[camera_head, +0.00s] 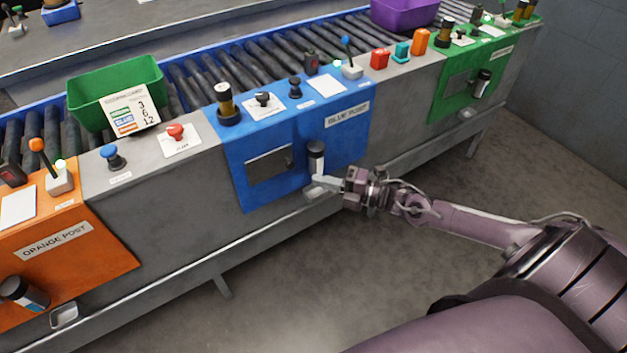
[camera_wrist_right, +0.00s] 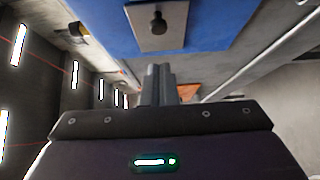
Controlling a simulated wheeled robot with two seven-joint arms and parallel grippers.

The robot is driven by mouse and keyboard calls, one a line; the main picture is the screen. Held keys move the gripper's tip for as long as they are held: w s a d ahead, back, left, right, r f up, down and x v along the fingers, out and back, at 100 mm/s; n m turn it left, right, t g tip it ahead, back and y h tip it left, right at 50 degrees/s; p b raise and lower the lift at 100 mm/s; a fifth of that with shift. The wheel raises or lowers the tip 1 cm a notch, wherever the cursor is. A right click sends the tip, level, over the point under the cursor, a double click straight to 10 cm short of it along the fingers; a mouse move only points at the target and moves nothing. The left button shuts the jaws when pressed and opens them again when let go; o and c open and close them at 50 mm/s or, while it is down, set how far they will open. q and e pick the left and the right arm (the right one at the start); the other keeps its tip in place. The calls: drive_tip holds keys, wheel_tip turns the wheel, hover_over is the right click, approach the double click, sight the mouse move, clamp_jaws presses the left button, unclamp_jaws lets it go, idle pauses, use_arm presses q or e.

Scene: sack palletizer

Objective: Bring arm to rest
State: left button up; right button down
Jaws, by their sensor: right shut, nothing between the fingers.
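My right gripper (camera_head: 326,185) reaches in from the right in the head view, in front of the blue post (camera_head: 352,125). Its fingers are shut and empty, close to the lower front of the blue panel, beside a small metal tray (camera_head: 314,193) and below a dark cylinder (camera_head: 316,158). I cannot tell whether it touches them. In the right wrist view the shut fingers (camera_wrist_right: 157,84) point towards the blue panel (camera_wrist_right: 215,25), which carries a grey plate with a dark knob (camera_wrist_right: 157,22). My left gripper is not in view.
The long grey console holds an orange post (camera_head: 100,260) at left and a green post (camera_head: 462,90) at right. A roller conveyor (camera_head: 250,65) behind carries a green bin (camera_head: 85,95) and a purple bin (camera_head: 405,14). The floor (camera_head: 290,290) in front shows free room.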

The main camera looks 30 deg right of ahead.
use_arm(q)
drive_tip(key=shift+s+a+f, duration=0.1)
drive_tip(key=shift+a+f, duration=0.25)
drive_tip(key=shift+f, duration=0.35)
use_arm(e)
drive_tip(key=v, duration=0.7)
drive_tip(key=shift+w+d, duration=0.15)
drive_tip(key=shift+d, duration=0.2)
